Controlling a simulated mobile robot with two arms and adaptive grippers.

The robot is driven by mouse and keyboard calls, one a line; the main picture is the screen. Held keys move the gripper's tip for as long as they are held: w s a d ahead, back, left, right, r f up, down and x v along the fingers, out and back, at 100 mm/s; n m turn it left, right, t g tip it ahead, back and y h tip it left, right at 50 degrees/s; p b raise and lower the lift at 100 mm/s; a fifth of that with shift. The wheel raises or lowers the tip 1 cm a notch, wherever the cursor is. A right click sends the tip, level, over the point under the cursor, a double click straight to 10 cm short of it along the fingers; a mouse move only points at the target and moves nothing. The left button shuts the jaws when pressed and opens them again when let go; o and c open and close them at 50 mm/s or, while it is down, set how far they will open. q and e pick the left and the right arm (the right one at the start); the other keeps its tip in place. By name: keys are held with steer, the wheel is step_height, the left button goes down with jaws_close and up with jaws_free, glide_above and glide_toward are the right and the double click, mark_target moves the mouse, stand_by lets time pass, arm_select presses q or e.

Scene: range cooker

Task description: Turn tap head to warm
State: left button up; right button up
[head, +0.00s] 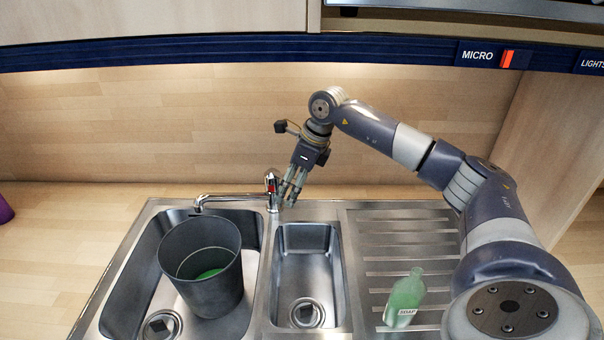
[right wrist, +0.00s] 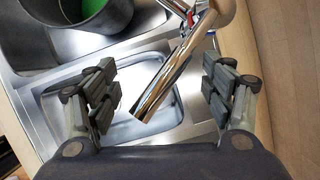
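The chrome tap (head: 272,190) stands at the back of the sink, with its spout (head: 232,198) pointing left over the large basin. Its body has a small red mark (right wrist: 191,18), seen in the right wrist view. My right gripper (head: 292,190) is just to the right of the tap, fingers pointing down. In the right wrist view its fingers (right wrist: 160,97) are spread wide. A long chrome bar of the tap, seemingly its head lever (right wrist: 172,78), lies between them, with a gap visible on both sides. My left gripper is not in view.
A dark bucket (head: 203,285) with green inside stands in the large left basin (head: 150,250). The small basin (head: 305,265) is empty. A green soap bottle (head: 405,295) is on the ribbed drainer (head: 390,240). A wooden wall (head: 180,120) rises behind the tap.

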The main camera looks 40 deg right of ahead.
steer(key=shift+s+d+r, duration=0.1)
steer(key=shift+s+d, duration=0.1)
steer(key=shift+d, duration=0.15)
steer(key=shift+s+r, duration=0.1)
steer(key=shift+r, duration=0.1)
steer(key=p+v, duration=0.4)
steer(key=v, duration=0.2)
steer(key=shift+r, duration=0.15)
steer(key=shift+s+d, duration=0.1)
